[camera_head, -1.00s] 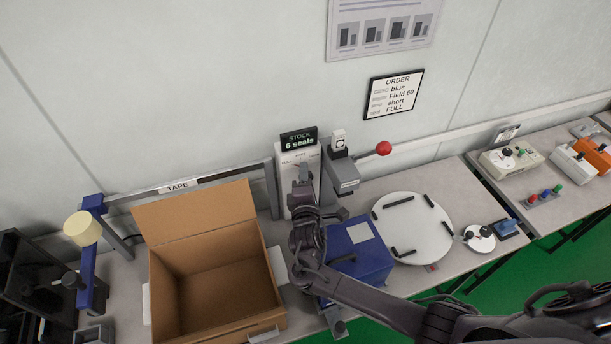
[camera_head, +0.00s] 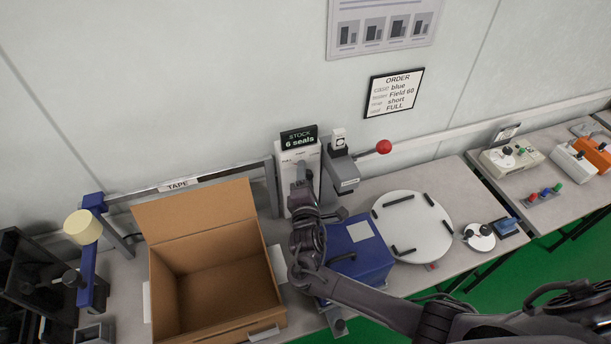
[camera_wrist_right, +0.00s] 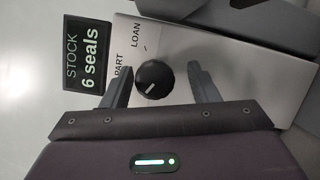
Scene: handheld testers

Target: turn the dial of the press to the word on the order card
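The press has a white panel (camera_head: 311,163) with a black dial (camera_wrist_right: 155,80), seen in the right wrist view. The words PART and LOAN show beside the dial; FULL shows on the panel in the head view. A short white mark on the dial points toward the lower left in the wrist view, away from LOAN. My right gripper (camera_wrist_right: 158,88) is open, with one finger on each side of the dial and gaps visible. In the head view my right gripper (camera_head: 303,180) hides the dial. My left gripper is not in view.
A STOCK display (camera_head: 298,138) reading 6 seals tops the panel. A grey press column with a red-knobbed lever (camera_head: 384,147) stands right of it. An open cardboard box (camera_head: 195,220) is at left, a blue box (camera_head: 362,262) in front, and a white round plate (camera_head: 425,240) at right.

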